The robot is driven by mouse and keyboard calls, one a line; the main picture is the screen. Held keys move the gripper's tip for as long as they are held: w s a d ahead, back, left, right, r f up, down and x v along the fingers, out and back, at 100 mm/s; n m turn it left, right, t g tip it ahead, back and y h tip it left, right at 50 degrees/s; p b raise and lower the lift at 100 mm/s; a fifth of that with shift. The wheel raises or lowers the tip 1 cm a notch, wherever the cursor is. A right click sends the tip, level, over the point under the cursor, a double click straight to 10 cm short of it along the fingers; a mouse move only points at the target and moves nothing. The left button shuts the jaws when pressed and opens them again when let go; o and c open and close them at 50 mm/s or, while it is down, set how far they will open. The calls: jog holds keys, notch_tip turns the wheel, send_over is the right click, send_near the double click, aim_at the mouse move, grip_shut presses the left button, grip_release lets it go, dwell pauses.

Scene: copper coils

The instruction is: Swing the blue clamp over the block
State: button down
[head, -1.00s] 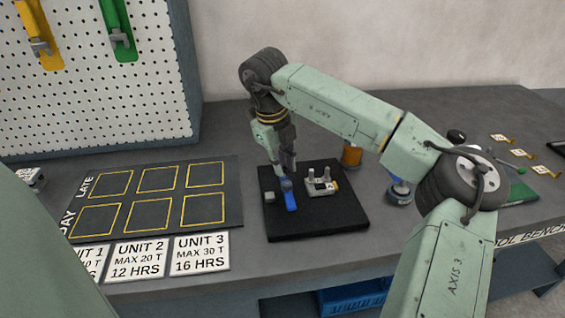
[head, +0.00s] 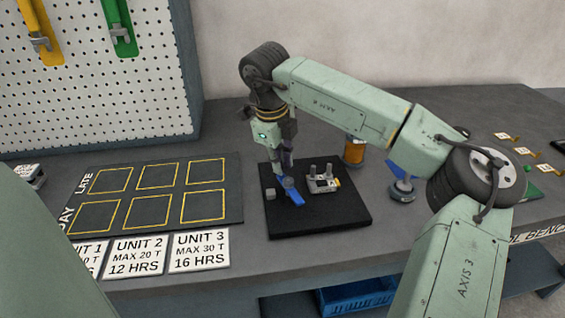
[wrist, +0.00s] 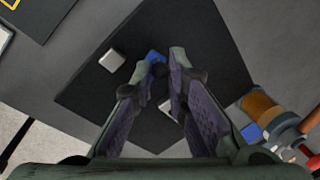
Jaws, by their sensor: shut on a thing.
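The blue clamp (head: 293,194) is a short blue bar on a black base plate (head: 330,221), set at a slant. My gripper (head: 286,174) points down and is shut on the clamp's far end. In the wrist view a bit of blue (wrist: 155,57) shows at my fingertips (wrist: 164,62). A grey block with upright posts (head: 323,185) and a small label stands right of the clamp, apart from it. A small light-grey cube (head: 270,193) sits just left of the clamp; it also shows in the wrist view (wrist: 112,61). My fingers hide part of the clamp.
An orange cylinder (head: 354,152) and a blue-and-grey item (head: 401,191) stand right of the plate. A dark board with yellow squares (head: 235,206) lies to the left, with white unit cards (head: 199,252) before it. A pegboard (head: 100,90) rises behind.

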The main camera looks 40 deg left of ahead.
jog(key=n, duration=0.2)
jog(key=s+n+b, duration=0.1)
jog(key=shift+s+a+n+y, duration=0.1)
jog(key=shift+n+y, duration=0.2)
jog(key=shift+n, duration=0.1)
jog(key=n, duration=0.1)
jog(key=s+n, duration=0.1)
jog(key=n, duration=0.1)
jog(key=shift+s+n+g+y+b, duration=0.1)
jog(key=shift+n+g+y+b, duration=0.2)
jog(key=shift+b, duration=0.1)
jog(key=n, duration=0.2)
jog(key=s+d+n, duration=0.1)
jog(key=n, duration=0.1)
jog(key=shift+s+g, duration=0.15)
jog(key=shift+g, duration=0.25)
jog(key=shift+s+d+n+g+y, duration=0.15)
jog(key=shift+s+n, duration=0.05)
jog(key=shift+n, duration=0.65)
jog(key=shift+s+d+n+g+y, duration=0.15)
jog(key=shift+n, duration=0.7)
jog(key=c, duration=1.6)
grip_release()
